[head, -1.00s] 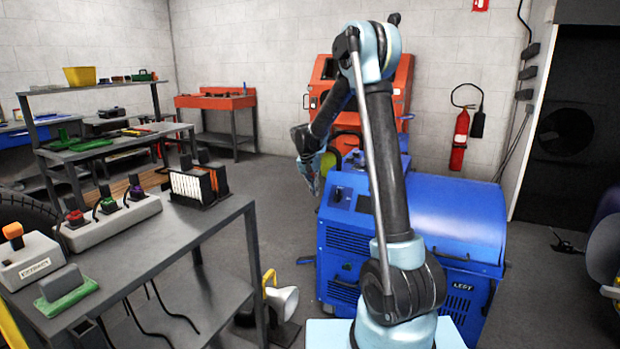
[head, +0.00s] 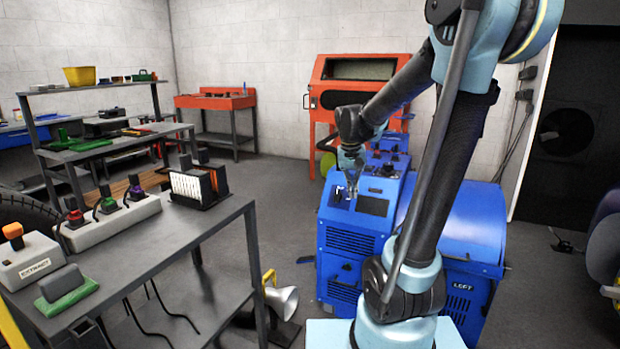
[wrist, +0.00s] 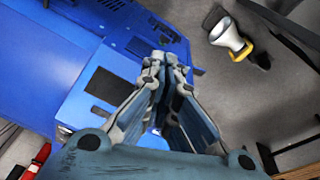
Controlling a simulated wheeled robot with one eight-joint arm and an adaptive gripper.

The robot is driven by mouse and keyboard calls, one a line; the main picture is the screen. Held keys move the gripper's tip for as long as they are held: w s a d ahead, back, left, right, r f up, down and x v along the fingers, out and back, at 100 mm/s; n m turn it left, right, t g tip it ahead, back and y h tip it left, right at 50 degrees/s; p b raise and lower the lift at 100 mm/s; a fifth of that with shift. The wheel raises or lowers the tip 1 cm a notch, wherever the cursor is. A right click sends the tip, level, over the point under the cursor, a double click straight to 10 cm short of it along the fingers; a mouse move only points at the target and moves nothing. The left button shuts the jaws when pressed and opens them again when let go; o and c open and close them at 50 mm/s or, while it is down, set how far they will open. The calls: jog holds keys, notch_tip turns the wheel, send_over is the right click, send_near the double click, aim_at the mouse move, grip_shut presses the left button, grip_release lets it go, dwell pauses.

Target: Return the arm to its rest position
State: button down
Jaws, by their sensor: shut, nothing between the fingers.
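My gripper (head: 348,184) hangs at the end of my arm, pointing down in front of the sloped control panel of the blue machine (head: 343,275) marked "LEFT". In the wrist view my gripper (wrist: 167,62) is shut and empty, its fingertips together over the blue casing (wrist: 45,60). Whether the fingertips touch the casing cannot be told. My arm rises from its base and bends over at the upper right, with its forearm slanting down to the left.
A grey bench (head: 150,262) with switch boxes stands at the left. A lamp (head: 282,300) sits on the floor between bench and machine; it also shows in the wrist view (wrist: 228,35). An orange cabinet (head: 325,101) stands behind.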

jog(key=s+d+f, duration=0.1)
jog(key=s+f, duration=0.2)
jog(key=s, duration=0.5)
jog(key=s+d+f+n, duration=0.1)
jog(key=s+d+f, duration=0.1)
jog(key=s, duration=0.6)
jog(key=s+d+f+y, duration=0.1)
jog(key=s+f, duration=0.3)
jog(key=s, duration=0.3)
jog(key=shift+s+d+f+t, duration=0.15)
jog(key=shift+s+d+t, duration=0.15)
jog(key=shift+s+d, duration=0.1)
